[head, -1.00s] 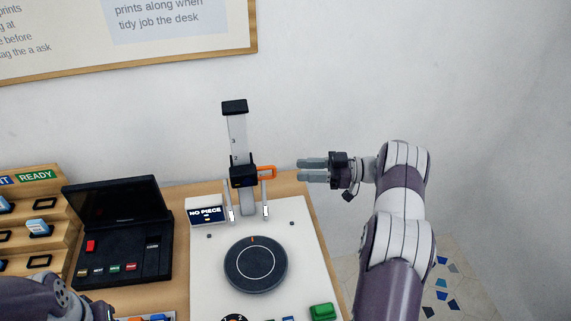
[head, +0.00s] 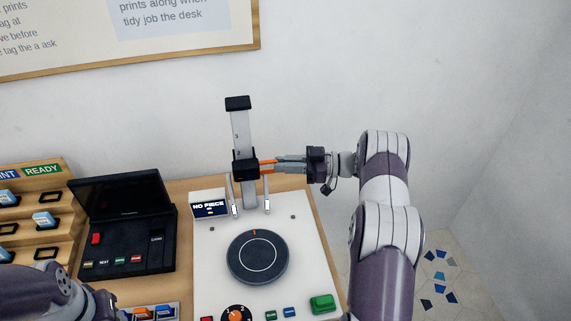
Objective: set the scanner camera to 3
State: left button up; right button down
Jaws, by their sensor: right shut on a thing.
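The scanner camera is a black block (head: 245,165) on an upright grey post (head: 240,125) behind the turntable. An orange handle (head: 267,165) sticks out from its right side. The post carries a scale; the figure 3 shows above the block, and the 2 sits close to the block's top edge. My right gripper (head: 280,164) is shut on the orange handle, coming in from the right. Of my left arm, only a part shows at the lower left; its fingers are not seen.
A round dark turntable (head: 258,257) sits on the white scanner base (head: 214,262), with a NO PIECE display (head: 209,208). An orange knob (head: 236,314) and green button (head: 322,303) are in front. A black laptop-like unit (head: 122,225) and wooden rack (head: 58,240) stand left.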

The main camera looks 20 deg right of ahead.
notch_tip(320, 180, up, 11)
jog(key=p, duration=0.4)
jog(key=shift+r, duration=0.15)
jog(key=shift+w+r, duration=0.1)
jog(key=c, duration=1.3)
grip_release()
jog(key=shift+o, duration=0.7)
jog(key=b+v, duration=0.3)
jog(key=v, duration=0.9)
jog(key=shift+s+d, duration=0.25)
jog(key=shift+d, duration=0.1)
